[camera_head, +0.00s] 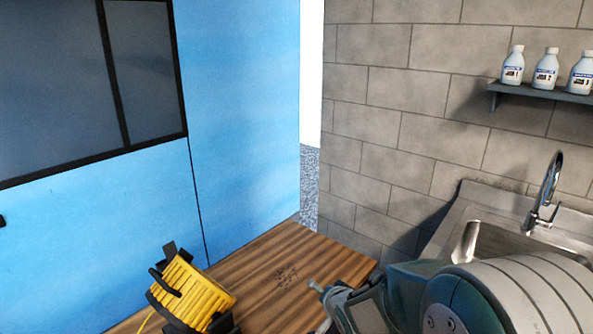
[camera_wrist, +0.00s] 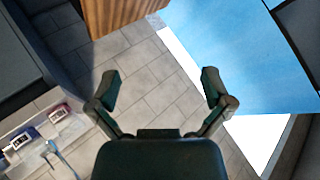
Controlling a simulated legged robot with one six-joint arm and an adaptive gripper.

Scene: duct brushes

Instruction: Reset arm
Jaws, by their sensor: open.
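My arm reaches in from the lower right in the head view, with my gripper (camera_head: 328,300) low in front of the wooden top. In the wrist view my gripper (camera_wrist: 160,90) has its two dark fingers spread wide apart. Nothing is between the fingers; only the grey tile wall (camera_wrist: 155,75) shows behind them. The gripper is open and empty.
A wooden counter (camera_head: 285,275) carries a yellow reel (camera_head: 192,290) at its left. A sink (camera_head: 490,240) with a chrome faucet (camera_head: 543,195) is at right. Several white bottles stand on a wall shelf (camera_head: 540,92). A blue panel (camera_head: 245,120) stands at left.

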